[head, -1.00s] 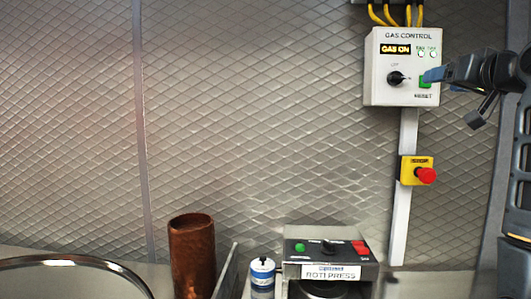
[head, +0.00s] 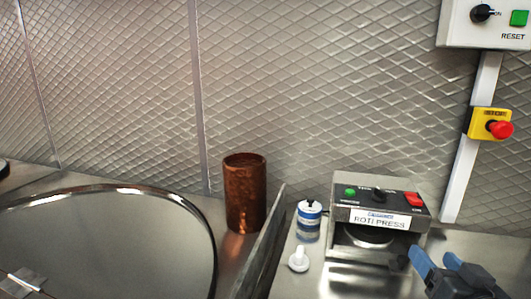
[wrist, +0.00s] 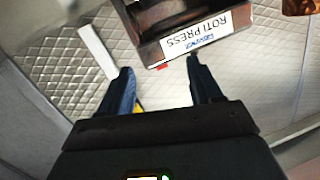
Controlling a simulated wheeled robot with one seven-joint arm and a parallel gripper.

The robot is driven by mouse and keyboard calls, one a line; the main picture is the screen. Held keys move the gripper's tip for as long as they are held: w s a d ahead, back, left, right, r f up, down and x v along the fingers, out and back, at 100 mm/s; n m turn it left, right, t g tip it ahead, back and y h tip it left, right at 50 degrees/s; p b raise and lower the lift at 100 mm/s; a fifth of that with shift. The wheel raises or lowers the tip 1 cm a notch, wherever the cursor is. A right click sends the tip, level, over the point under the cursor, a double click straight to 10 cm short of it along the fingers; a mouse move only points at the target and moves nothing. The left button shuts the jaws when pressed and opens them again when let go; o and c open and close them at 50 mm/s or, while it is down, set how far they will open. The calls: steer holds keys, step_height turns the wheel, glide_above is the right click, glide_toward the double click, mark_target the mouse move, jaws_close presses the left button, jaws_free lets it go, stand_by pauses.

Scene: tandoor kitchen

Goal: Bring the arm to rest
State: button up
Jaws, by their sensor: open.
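My gripper (head: 446,262) is at the lower right of the head view, in front of and to the right of the roti press. In the wrist view my gripper (wrist: 160,80) shows two blue-black fingers spread apart with nothing between them. The roti press (head: 379,217) is a grey metal box with a green button, a black knob and a red switch. It also shows upside down in the wrist view (wrist: 192,38), just beyond the fingertips. The rest of my arm is out of the head view.
The gas control box (head: 480,32) and a yellow emergency stop (head: 490,124) are on the quilted metal wall. A copper cylinder (head: 245,190), a blue-and-white canister (head: 309,220) and a small white item (head: 299,260) stand left of the press. A large round metal rim (head: 205,235) is farther left.

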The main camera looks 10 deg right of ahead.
steer(key=shift+n+y, duration=0.4)
steer(key=shift+n, duration=0.1)
steer(key=s+a+f, duration=0.4)
steer(key=s, duration=0.1)
steer(key=s+a+f, duration=0.2)
steer(key=s, duration=0.1)
steer(key=shift+s+f, duration=0.1)
steer(key=shift+s, duration=0.15)
steer(key=s+a+n+y, duration=0.1)
steer(key=s+a, duration=0.2)
steer(key=s, duration=0.5)
steer(key=s+a+n+y, duration=0.1)
steer(key=s+a, duration=0.2)
steer(key=s, duration=0.6)
steer(key=s+a+n+g+y, duration=0.1)
steer(key=s+a+n, duration=0.1)
steer(key=s, duration=0.7)
steer(key=shift+a+r, duration=0.25)
steer(key=shift+a, duration=0.6)
